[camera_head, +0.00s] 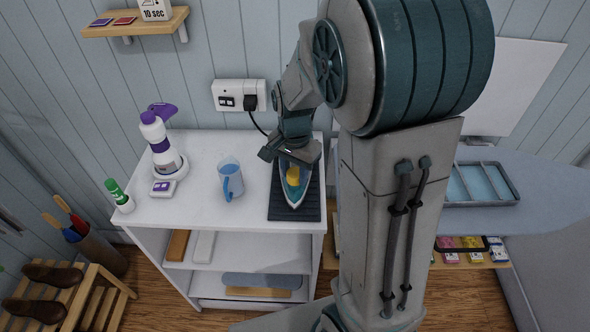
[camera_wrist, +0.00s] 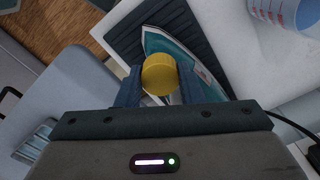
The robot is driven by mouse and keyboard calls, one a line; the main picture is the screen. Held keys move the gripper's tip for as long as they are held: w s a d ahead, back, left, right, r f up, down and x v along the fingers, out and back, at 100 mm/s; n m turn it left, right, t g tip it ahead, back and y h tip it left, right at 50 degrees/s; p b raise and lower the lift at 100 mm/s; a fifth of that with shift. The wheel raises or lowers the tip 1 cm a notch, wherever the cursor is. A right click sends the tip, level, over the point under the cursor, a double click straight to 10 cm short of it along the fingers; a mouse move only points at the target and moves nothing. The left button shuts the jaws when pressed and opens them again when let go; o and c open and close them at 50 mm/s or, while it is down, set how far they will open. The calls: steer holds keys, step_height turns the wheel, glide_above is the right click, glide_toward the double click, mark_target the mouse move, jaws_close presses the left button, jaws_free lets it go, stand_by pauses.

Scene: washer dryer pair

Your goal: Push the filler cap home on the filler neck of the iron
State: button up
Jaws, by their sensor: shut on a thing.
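The iron (camera_head: 295,192) lies on a dark ribbed mat (camera_head: 309,211) at the right end of the white counter; it also shows in the wrist view (camera_wrist: 190,50). The yellow filler cap (camera_wrist: 159,74) sits between the two fingers of my gripper (camera_wrist: 171,88), which is shut on it. In the head view the cap (camera_head: 293,174) shows just below my gripper (camera_head: 291,157), over the iron's top. The filler neck is hidden behind the cap, so I cannot tell whether the cap touches it.
A measuring jug (camera_head: 230,178) stands left of the mat, with a purple-white spray bottle (camera_head: 160,140) and a green-capped bottle (camera_head: 121,196) farther left. A cord runs from the wall socket (camera_head: 239,95) behind my gripper.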

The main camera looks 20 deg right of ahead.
steer(key=shift+f+b, duration=0.75)
steer(key=shift+f, duration=0.4)
stand_by(3.8)
steer(key=o, duration=1)
step_height(320, 180, up, 14)
steer(key=shift+f, duration=0.1)
